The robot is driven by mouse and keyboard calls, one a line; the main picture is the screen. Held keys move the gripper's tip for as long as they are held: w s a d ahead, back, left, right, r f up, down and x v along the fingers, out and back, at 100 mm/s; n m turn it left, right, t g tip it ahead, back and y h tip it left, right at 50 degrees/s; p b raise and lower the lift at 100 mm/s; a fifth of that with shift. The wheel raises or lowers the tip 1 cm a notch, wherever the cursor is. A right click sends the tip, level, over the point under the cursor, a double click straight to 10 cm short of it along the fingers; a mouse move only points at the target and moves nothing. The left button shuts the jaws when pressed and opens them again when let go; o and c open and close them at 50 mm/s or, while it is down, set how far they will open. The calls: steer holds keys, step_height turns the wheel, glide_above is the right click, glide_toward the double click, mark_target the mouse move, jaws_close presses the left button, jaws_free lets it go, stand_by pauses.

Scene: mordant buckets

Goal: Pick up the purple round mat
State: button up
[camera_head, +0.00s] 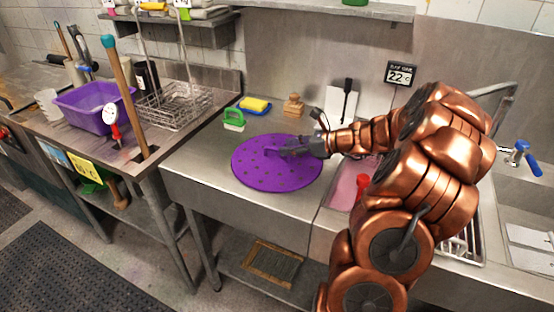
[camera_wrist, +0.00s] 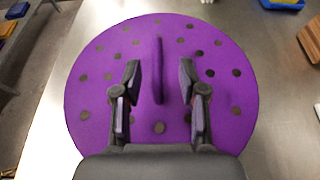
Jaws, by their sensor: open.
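The purple round mat (camera_head: 255,178) lies flat on the steel counter, with dark round spots across it and a raised purple ridge standing up near its middle. In the wrist view the mat (camera_wrist: 100,60) fills most of the picture, and its ridge (camera_wrist: 158,70) stands upright between and just beyond the fingers. My gripper (camera_head: 285,150) reaches in from the right over the mat. In the wrist view my gripper (camera_wrist: 160,85) is open, with one finger on each side of the ridge's line and a gap to it on both sides. Whether the fingers touch the mat is unclear.
A green-handled brush (camera_head: 233,122), a yellow sponge in a blue tray (camera_head: 255,106) and a wooden block (camera_head: 294,104) stand behind the mat. A sink with pink liquid (camera_head: 350,185) lies to the right. A wire basket (camera_head: 175,106) and purple tub (camera_head: 95,106) are left.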

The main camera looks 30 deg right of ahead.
mark_target(277, 154)
steer(key=shift+f+p+x, duration=0.15)
steer(key=shift+p+x, duration=0.25)
steer(key=shift+x, duration=1.45)
steer(key=shift+f+p+x, duration=0.1)
steer(key=shift+p+x, duration=0.25)
steer(key=shift+x, duration=1.5)
steer(key=shift+s, duration=0.2)
jaws_close()
